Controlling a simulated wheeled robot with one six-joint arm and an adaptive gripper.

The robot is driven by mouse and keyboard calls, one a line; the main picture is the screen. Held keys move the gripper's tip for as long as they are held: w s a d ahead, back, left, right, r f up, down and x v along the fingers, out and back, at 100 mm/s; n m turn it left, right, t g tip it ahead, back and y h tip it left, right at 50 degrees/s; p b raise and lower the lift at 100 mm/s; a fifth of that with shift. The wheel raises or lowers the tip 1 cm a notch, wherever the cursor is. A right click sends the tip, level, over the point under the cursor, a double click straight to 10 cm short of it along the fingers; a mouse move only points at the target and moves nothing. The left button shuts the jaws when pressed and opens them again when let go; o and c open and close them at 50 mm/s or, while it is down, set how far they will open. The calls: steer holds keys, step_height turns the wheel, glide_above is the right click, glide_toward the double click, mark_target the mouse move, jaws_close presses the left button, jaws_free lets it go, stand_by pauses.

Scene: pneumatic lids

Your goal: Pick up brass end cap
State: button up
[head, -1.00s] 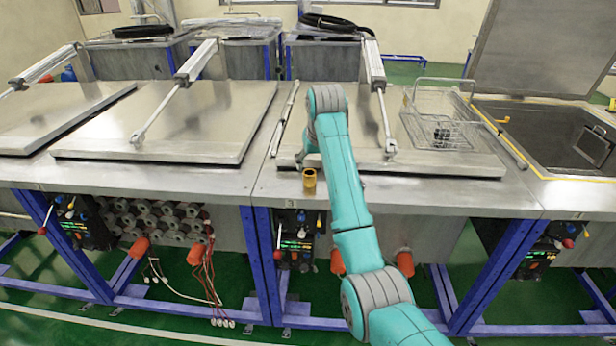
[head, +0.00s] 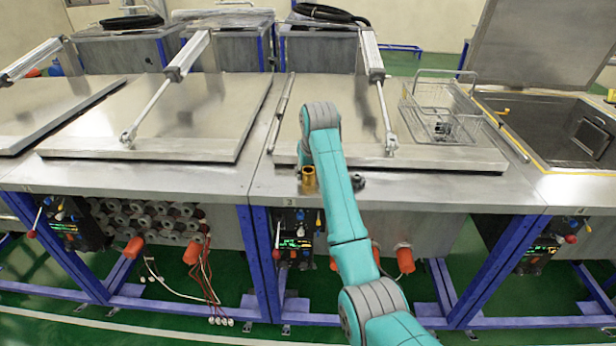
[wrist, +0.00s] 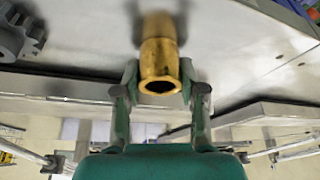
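The brass end cap (head: 309,181) is a short gold cylinder standing upright near the front edge of the steel worktop, just left of my arm in the head view. In the wrist view the brass end cap (wrist: 159,56) shows its hollow end towards the camera, between and slightly beyond the fingertips.
A dark toothed gear (head: 357,182) lies on the worktop right of my arm; it also shows in the wrist view (wrist: 18,36). A flat steel lid (head: 440,158) with a pneumatic strut lies behind the cap. A wire basket (head: 437,112) stands on that lid.

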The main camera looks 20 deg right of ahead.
jaws_close()
steer(key=shift+r, duration=0.15)
